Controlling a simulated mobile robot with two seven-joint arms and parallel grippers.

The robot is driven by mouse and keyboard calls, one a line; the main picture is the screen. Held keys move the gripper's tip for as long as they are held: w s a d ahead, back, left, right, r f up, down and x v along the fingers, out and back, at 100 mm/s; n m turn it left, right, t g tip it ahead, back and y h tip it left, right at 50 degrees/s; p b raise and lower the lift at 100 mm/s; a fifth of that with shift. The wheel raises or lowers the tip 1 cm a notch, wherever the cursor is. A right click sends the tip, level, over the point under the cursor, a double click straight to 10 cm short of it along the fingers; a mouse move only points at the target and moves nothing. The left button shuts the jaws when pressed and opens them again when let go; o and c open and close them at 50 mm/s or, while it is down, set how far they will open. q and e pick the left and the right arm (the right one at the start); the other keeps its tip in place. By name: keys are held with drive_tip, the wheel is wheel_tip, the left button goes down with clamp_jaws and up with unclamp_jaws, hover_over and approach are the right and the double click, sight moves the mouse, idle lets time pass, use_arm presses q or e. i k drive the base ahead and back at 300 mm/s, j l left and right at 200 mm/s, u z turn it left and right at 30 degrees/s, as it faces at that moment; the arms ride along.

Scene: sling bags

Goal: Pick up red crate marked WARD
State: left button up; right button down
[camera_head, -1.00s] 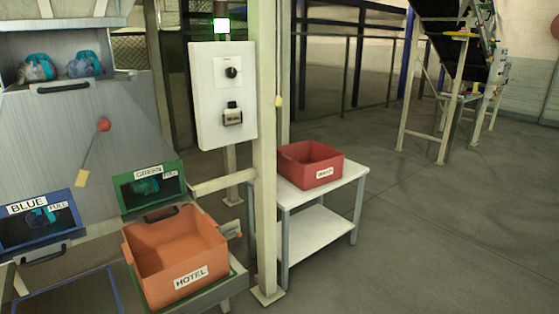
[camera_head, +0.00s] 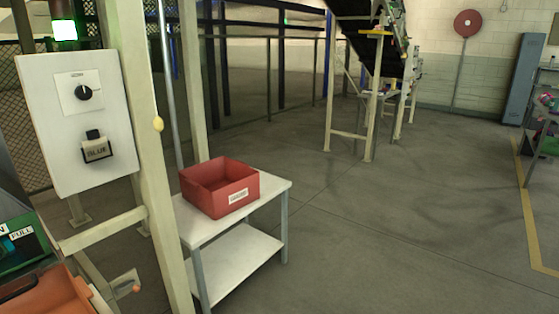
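The red crate (camera_head: 222,189) sits upright on the top of a white two-shelf table (camera_head: 268,189), left of the picture's middle. It is open at the top and its visible inside looks empty. A white label (camera_head: 238,196) is on its front right side, with lettering too small to read surely. Neither of my grippers shows in the head view.
A cream post (camera_head: 155,150) with a white control panel (camera_head: 78,120) stands left of the table. An orange crate (camera_head: 50,295) is at the lower left. A conveyor frame (camera_head: 370,90) stands at the back. Floor (camera_head: 400,230) right of the table is clear.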

sight(218, 187)
drive_tip(key=i+l+z, duration=0.2)
drive_tip(key=i, duration=0.5)
drive_tip(key=i+l+z, duration=0.25)
drive_tip(key=i, duration=0.5)
drive_tip(key=i+u, duration=0.4)
drive_tip(key=i+l+u, duration=0.15)
drive_tip(key=u, duration=0.2)
drive_tip(key=i+l+u, duration=0.4)
drive_tip(key=i+j, duration=0.05)
drive_tip(key=j, duration=0.05)
